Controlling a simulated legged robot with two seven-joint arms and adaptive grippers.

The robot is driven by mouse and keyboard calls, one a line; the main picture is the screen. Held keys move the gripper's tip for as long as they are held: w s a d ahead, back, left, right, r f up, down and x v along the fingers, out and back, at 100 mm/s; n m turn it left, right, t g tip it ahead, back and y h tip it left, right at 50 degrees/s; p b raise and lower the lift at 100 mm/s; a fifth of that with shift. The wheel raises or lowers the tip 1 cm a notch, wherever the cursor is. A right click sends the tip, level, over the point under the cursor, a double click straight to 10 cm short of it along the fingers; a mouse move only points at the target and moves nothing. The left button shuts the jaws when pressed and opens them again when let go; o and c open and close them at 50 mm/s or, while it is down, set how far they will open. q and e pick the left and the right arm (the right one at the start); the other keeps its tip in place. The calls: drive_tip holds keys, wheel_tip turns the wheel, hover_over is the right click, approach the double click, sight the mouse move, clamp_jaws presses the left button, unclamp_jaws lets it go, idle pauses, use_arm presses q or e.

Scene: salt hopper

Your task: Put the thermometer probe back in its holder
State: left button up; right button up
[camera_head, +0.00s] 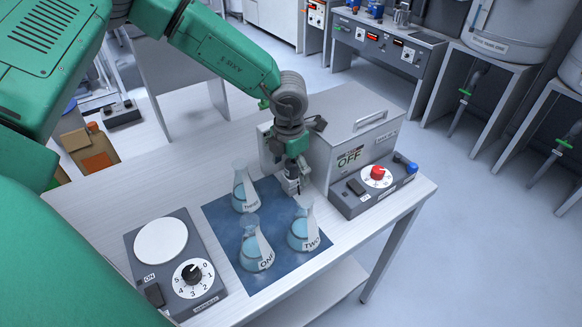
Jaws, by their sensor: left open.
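My left gripper (292,188) points down over the back right edge of the blue mat, just behind the flask labelled TWO (303,232). It is open, and its fingertips are small and dark; I cannot tell whether anything is between them. No thermometer probe can be made out clearly. A small blue-and-dark piece (411,168) sits at the right end of the control box (350,205); I cannot tell whether it is the probe or its holder. A grey lidded unit (352,135) reading OFF stands right of my gripper. My right gripper is out of view.
Flasks labelled ONE (256,250) and apparently THREE (243,192) stand on the blue mat (285,278) near my gripper. A hotplate or stirrer with a dial (160,241) is at the table's left. The white table (90,215) is clear at its back left.

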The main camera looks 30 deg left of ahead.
sight(290, 163)
use_arm(q)
drive_tip(key=shift+s+r+p, duration=0.1)
drive_tip(key=shift+r+p, duration=1.3)
drive_tip(key=shift+r, duration=0.15)
drive_tip(key=shift+r+p, duration=0.65)
drive_tip(key=shift+r, duration=0.85)
drive_tip(key=shift+s, duration=0.1)
wheel_tip(290, 163, up, 12)
drive_tip(key=shift+s, duration=0.3)
drive_tip(key=shift+d+f, duration=0.1)
